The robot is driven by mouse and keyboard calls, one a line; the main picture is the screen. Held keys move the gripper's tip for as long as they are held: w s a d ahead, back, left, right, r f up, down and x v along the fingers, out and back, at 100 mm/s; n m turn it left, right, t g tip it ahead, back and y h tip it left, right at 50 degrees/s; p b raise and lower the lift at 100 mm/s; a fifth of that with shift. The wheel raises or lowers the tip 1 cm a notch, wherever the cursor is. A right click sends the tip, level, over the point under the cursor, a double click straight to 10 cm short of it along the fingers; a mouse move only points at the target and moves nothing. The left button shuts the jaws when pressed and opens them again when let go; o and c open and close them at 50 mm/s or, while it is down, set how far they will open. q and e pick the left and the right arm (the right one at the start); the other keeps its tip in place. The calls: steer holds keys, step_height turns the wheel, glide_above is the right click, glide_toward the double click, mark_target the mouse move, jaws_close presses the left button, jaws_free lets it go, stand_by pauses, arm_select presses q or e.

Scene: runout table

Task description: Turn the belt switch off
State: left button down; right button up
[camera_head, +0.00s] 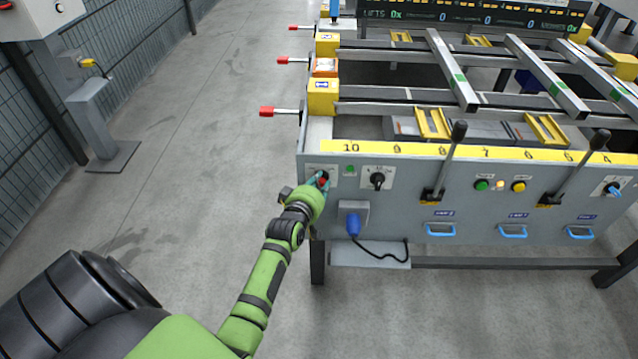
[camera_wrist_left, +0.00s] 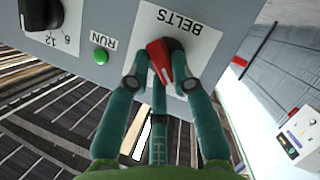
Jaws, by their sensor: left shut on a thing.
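The belt switch is a red knob (camera_wrist_left: 162,62) on a white plate marked BELTS (camera_wrist_left: 197,40), on the grey front panel of the runout table (camera_head: 334,222). My left gripper (camera_wrist_left: 160,75) has its teal fingers on both sides of the red knob and is shut on it. In the head view, my left gripper (camera_head: 321,181) is at the panel's upper left corner and hides much of the switch. The knob sits tilted in the left wrist view; its exact setting is hard to tell. My right gripper is not in view.
A green RUN light (camera_wrist_left: 100,56) and a black rotary knob (camera_head: 377,180) sit beside the switch. A blue plug (camera_head: 353,224) with a cable is below. Two black-knobbed levers (camera_head: 459,132) stand further right.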

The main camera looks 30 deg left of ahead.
arm_select(q)
steer(key=c, duration=1.1)
jaws_free()
steer(key=shift+o, duration=0.2)
steer(key=v, duration=1.2)
